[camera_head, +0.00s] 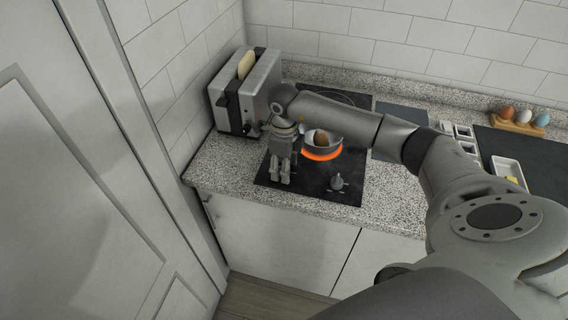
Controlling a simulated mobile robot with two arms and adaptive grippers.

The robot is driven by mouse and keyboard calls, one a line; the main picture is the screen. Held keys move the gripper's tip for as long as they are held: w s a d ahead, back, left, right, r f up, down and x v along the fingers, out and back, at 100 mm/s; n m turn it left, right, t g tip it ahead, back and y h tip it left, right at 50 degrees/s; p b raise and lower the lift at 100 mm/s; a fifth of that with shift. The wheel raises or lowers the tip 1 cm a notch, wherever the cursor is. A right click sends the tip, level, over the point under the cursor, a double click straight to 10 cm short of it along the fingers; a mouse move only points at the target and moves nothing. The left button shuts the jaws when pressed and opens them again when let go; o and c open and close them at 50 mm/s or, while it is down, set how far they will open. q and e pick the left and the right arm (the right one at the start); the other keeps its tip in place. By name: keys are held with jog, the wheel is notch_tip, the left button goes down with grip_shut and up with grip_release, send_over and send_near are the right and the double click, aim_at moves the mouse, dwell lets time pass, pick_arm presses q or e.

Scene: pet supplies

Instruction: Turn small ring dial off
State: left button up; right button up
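A black cooktop (310,190) is set in the speckled counter. One burner ring (322,155) glows orange under a small pan (334,147) that holds something brown. One dial (338,181) shows at the cooktop's front right, clear of the gripper. Any other dial is hidden behind my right gripper (280,182). My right gripper points down over the front left of the cooktop, left of the visible dial. Its two fingers are close together with a narrow gap, and I cannot tell whether anything is between them. My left gripper is not in view.
A toaster (242,90) with bread stands at the left by the wall. An egg holder (518,122) with several eggs and a white tray (508,172) are at the right. My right arm passes above the pan. The front counter strip (385,208) is clear.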

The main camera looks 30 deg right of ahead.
jog(key=shift+f, duration=0.1)
jog(key=c, duration=1)
jog(key=shift+f+n+b, duration=0.15)
jog(key=shift+n+b, duration=0.75)
jog(key=shift+b, duration=0.3)
jog(key=shift+c, duration=0.2)
jog(key=n+b, duration=0.8)
jog(key=shift+n, duration=0.4)
jog(key=shift+n+b, duration=0.95)
jog(key=shift+n, duration=0.65)
jog(key=shift+r, duration=0.2)
